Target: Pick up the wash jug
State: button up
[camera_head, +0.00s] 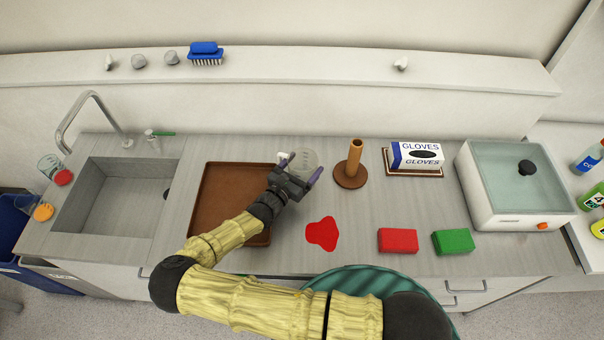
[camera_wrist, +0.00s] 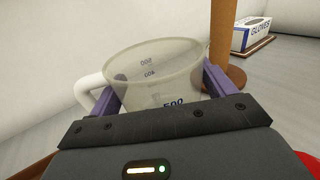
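The wash jug (camera_head: 307,158) is a clear measuring jug with a white handle and dark blue volume marks. It is at the back of the counter, just right of the brown tray. In the wrist view the jug (camera_wrist: 150,75) is upright between my fingers, its handle to the left. My gripper (camera_head: 299,178) has its purple fingers spread wide, one on each side of the jug. The wrist view shows my gripper (camera_wrist: 160,85) close around the body, but I cannot see firm contact. The jug's base is hidden behind my gripper.
The brown tray (camera_head: 222,185) lies left. A wooden stand with a post (camera_head: 353,165) is close right of the jug. A glove box (camera_head: 416,155), red block (camera_head: 398,241), green block (camera_head: 453,242) and lidded bath (camera_head: 515,190) stand farther right. A red patch (camera_head: 322,233) lies in front.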

jog(key=c, duration=0.8)
notch_tip(320, 180, up, 10)
jog(key=shift+r+b, duration=0.1)
jog(key=shift+b, duration=1.05)
